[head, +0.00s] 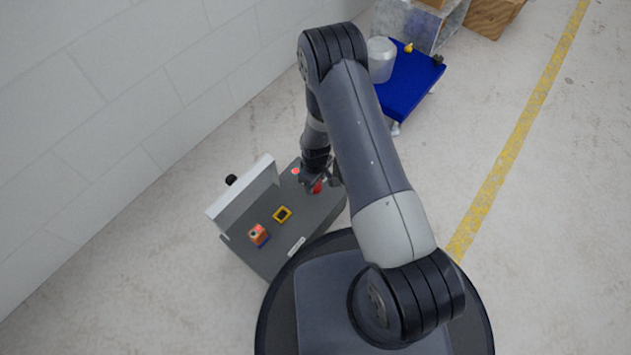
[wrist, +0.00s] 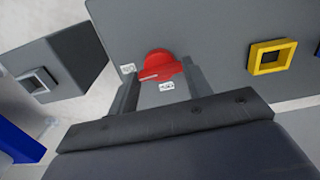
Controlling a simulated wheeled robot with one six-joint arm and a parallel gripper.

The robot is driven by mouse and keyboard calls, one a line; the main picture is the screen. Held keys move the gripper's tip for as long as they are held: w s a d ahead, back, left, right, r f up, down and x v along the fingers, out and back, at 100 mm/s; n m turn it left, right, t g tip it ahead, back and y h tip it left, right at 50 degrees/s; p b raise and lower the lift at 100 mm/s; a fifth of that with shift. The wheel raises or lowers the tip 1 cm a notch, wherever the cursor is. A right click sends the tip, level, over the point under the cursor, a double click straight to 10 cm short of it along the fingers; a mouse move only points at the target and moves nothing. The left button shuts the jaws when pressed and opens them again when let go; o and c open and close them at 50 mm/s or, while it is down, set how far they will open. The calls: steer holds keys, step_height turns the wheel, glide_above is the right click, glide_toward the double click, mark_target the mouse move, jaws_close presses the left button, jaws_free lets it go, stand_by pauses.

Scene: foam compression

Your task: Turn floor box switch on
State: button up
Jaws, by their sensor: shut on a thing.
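The floor box (head: 290,235) is a grey box with a white raised back panel, standing by the wall. Its red rotary switch (wrist: 160,66) shows in the wrist view between my fingers, with small white labels beside and below it; the label text is too small to read surely. In the head view the red switch (head: 317,187) is partly hidden by my gripper. My gripper (wrist: 158,80) is shut on the red switch, one finger at each side of it.
A blue cart (head: 410,82) with a clear container (head: 381,60) stands behind my arm. Open floor lies right, beyond a yellow line (head: 515,140).

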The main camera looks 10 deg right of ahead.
steer(key=shift+m, duration=0.4)
steer(key=o, duration=1)
step_height(320, 180, up, 11)
steer(key=p, duration=0.4)
steer(key=shift+f, duration=0.15)
